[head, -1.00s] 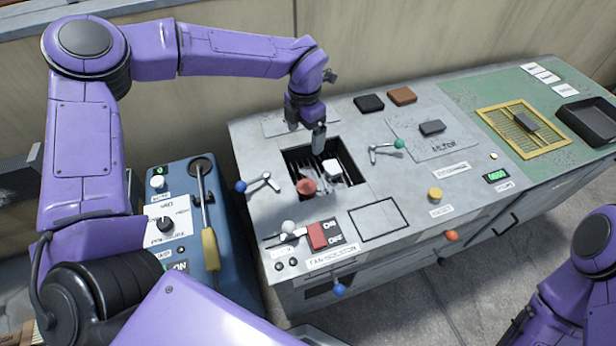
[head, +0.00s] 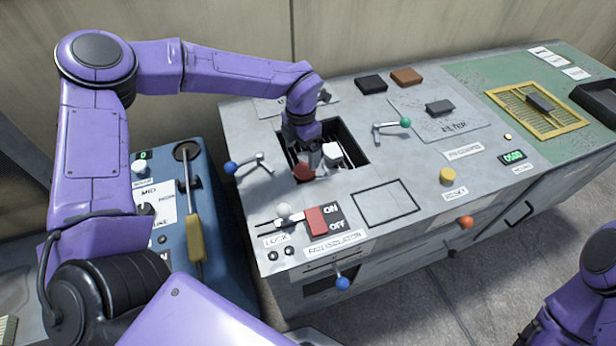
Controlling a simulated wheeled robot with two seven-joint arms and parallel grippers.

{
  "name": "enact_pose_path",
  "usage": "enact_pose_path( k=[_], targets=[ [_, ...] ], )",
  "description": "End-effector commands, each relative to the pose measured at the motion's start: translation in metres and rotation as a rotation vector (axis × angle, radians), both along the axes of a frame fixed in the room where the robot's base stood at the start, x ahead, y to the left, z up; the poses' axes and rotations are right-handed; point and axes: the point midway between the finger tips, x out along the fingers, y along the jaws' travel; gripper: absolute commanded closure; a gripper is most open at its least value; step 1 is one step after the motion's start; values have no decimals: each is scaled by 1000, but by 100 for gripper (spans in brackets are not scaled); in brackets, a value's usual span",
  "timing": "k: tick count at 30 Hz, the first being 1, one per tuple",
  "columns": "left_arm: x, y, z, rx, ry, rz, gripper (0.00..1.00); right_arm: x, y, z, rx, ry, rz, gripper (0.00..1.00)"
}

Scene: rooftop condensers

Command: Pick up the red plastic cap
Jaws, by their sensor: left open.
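The red plastic cap (head: 303,172) is in the dark recessed opening (head: 352,146) in the top of the grey cabinet, near its left front edge. A white block (head: 332,153) sits just to its right in the same opening. My left gripper (head: 308,161) points down into the opening, with its fingertips right over or at the cap. It is open; its fingers partly hide the cap's far side, and I cannot tell whether they touch it. My right arm shows at the lower right edge; its gripper is not visible.
A red ON/OFF switch (head: 317,221) and a white-knobbed slider (head: 284,211) stand in front. Black (head: 371,84) and brown (head: 407,76) blocks lie behind. An outlined square (head: 385,203) is empty.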

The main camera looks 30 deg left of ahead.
Motion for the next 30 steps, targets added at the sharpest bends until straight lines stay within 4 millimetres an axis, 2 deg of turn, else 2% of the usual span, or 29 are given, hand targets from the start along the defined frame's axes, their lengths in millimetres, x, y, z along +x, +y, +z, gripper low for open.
enact_pose_path(
  k=[5, 12, 20, 23, 24, 26, 30],
  targets=[
    [-1, -3, -21, 1, 3, -3, 5, 0, 0, 1, -1, -1, 0, 57],
    [-4, -8, -61, 0, 1, -2, 5, 0, 0, 3, 0, 0, 0, 57],
    [-4, -8, -66, 0, -1, -2, 5, 0, 0, 3, 0, 0, 0, 57],
    [-4, -8, -66, 0, -1, -2, 34, 0, 0, 3, 0, 0, 0, 57],
    [-4, -8, -66, 0, -1, -2, 47, 0, 0, 3, 0, 0, 0, 57],
    [-4, -8, -66, 0, -1, -2, 64, 0, 0, 3, 0, 0, 0, 57],
    [-4, -8, -66, 0, -1, -2, 64, 0, 0, 3, 0, 0, 0, 57]
  ],
)
